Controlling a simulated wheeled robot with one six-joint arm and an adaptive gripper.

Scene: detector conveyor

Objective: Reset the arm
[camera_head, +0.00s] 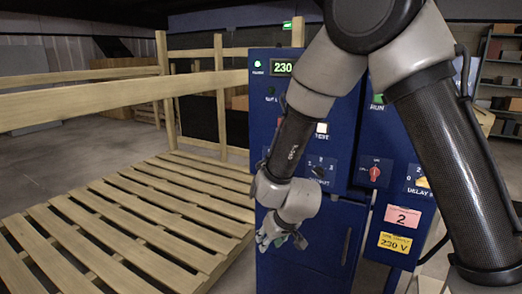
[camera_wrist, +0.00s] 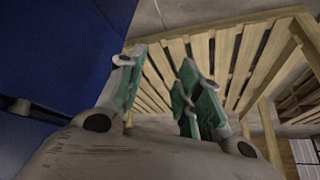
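My arm hangs down in front of the blue cabinet (camera_head: 335,240) in the head view. My gripper (camera_head: 285,243) is at its lower left part, beside the slatted wooden platform. In the wrist view my gripper (camera_wrist: 158,90) shows two green-padded fingers with a clear gap between them. It is open and nothing is between the fingers. The blue cabinet side (camera_wrist: 60,50) fills the left of the wrist view. My arm hides part of the cabinet's front.
The slatted wooden platform (camera_head: 130,225) with wooden rails (camera_head: 120,103) lies at left. The cabinet carries a red rotary switch (camera_head: 374,171), a pink label (camera_head: 402,216) and a yellow label (camera_head: 395,243). A shelf (camera_head: 503,75) stands at back right. Bare floor shows at far left.

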